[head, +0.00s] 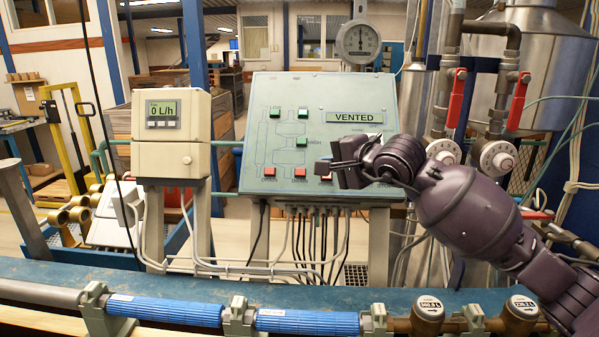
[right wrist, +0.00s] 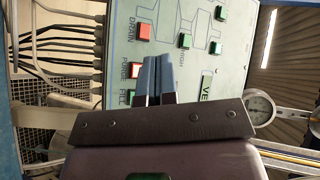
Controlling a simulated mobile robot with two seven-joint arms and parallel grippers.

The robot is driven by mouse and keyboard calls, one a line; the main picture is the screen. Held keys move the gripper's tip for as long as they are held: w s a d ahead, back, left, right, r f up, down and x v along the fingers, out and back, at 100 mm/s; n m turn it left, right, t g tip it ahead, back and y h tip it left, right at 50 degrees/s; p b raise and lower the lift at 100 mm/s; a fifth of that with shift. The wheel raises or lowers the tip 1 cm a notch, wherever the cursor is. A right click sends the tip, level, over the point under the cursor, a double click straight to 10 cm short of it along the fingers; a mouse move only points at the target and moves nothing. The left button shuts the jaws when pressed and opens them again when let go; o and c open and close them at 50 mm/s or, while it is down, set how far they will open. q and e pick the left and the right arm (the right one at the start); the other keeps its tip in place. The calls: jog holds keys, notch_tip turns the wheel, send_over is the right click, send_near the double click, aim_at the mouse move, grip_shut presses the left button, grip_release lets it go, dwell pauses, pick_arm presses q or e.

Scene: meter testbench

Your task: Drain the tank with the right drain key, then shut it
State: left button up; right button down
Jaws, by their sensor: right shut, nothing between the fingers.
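The grey-green control panel (head: 257,95) stands in the middle of the head view, with a tank diagram, green keys and a row of red keys. A third is partly hidden by my gripper. The display (head: 358,117) reads VENTED. My right gripper (head: 325,167) is shut and empty in front of the panel's lower right. My left gripper is not in view.
A flow meter (head: 171,135) reading 0 L/h stands left of the panel. A dial gauge (head: 358,42) is above it. Pipes with red-handled valves (head: 517,101) are at the right. A blue pipe run (head: 165,311) crosses the front.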

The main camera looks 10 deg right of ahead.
dwell(0.7)
pick_arm(q)
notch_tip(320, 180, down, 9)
jog(key=b, duration=0.9)
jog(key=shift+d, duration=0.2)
pick_arm(e)
jog(key=a+r, duration=0.2)
jog(key=a, duration=0.4)
jog(key=shift+w+a, duration=0.25)
jog(key=shift+a, duration=0.05)
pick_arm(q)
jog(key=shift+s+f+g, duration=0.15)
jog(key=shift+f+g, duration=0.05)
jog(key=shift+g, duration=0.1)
